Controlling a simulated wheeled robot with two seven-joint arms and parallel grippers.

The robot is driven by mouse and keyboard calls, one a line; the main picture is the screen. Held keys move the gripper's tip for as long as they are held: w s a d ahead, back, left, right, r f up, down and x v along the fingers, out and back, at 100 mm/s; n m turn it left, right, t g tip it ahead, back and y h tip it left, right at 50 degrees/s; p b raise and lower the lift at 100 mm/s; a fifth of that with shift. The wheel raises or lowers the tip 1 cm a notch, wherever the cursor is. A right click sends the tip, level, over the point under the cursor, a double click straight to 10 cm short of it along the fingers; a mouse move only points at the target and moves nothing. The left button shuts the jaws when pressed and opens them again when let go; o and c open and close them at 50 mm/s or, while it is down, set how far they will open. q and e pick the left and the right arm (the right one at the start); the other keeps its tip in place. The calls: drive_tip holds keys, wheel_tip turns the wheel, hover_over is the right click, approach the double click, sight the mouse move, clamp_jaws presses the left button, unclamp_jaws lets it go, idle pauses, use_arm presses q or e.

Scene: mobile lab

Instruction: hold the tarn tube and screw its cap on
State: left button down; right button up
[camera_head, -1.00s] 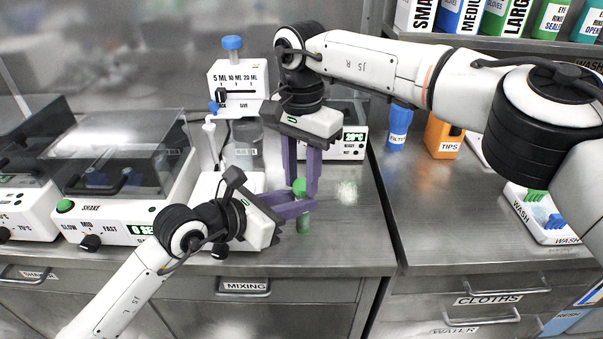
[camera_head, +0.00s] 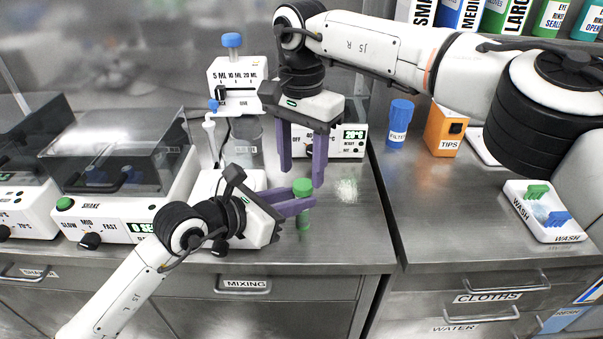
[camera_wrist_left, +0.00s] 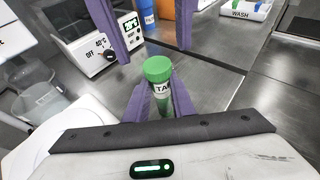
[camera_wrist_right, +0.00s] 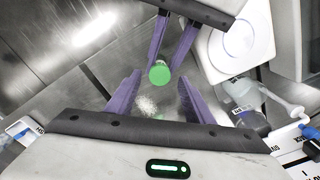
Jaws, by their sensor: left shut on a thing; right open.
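The tarn tube (camera_head: 303,224) stands upright above the steel bench near its front edge, with a green body and a white label reading "TA" in the left wrist view (camera_wrist_left: 161,97). Its green cap (camera_head: 302,186) sits on top of it and also shows in the right wrist view (camera_wrist_right: 159,73). My left gripper (camera_head: 303,206) is shut on the tube from the left, below the cap. My right gripper (camera_head: 302,178) points down from above, open and empty, its fingers apart around and above the cap. Whether the cap is fully seated cannot be told.
A dispenser (camera_head: 236,85) and a beaker (camera_head: 247,143) stand behind left. A heater with a "20°C" display (camera_head: 345,141) is behind. The shaker (camera_head: 120,180) is at left. White granules (camera_head: 347,190) lie on the bench to the right, where it is otherwise clear.

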sight(303, 184)
drive_tip(key=shift+r, duration=0.8)
drive_tip(key=shift+c, duration=0.3)
drive_tip(key=shift+a+r, duration=0.1)
drive_tip(key=shift+r, duration=0.25)
drive_tip(key=shift+w+d+r+m, duration=0.1)
drive_tip(key=shift+d+r+m, duration=0.1)
drive_tip(key=shift+r+m, duration=0.85)
drive_tip(key=shift+r+n, duration=0.2)
drive_tip(key=shift+n, duration=0.05)
drive_tip(key=shift+f, duration=4)
